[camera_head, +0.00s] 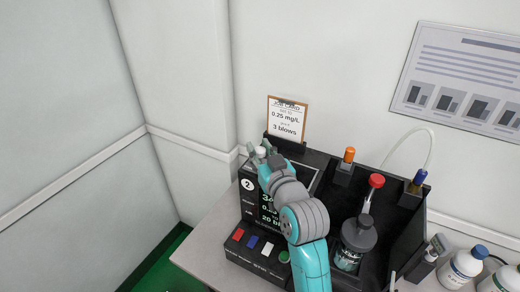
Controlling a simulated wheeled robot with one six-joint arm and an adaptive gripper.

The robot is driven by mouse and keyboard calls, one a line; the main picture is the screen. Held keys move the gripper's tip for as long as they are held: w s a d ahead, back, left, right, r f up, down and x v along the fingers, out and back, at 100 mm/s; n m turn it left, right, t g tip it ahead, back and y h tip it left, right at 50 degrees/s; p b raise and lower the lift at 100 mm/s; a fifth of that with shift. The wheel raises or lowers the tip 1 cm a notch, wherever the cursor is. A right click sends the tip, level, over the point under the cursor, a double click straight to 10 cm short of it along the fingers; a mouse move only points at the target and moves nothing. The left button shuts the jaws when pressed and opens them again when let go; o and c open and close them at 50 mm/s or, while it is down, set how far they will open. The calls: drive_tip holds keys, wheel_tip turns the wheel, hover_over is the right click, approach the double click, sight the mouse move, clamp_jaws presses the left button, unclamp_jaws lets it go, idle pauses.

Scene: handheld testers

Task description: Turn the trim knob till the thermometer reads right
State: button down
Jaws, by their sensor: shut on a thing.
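My gripper (262,157) is at the top left of a black tester (247,213), above its screen. It is shut on a small pale knob-like piece (261,151) that shows between the fingers; I cannot tell for sure that it is the trim knob. I cannot make out a separate thermometer. A job card (287,117) behind reads 0.25 mg/L and 3 blows.
Red, blue and white buttons and a green one (284,257) line the tester's front. Right of my arm stand a dark bottle with a red-topped stem (376,181), an orange-capped piece (349,155), a tubed blue-capped vial (419,178) and white bottles (463,268). The table's left corner (200,255) is clear.

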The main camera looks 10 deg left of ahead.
drive_tip(key=c, duration=0.8)
unclamp_jaws()
drive_tip(key=v, duration=1.2)
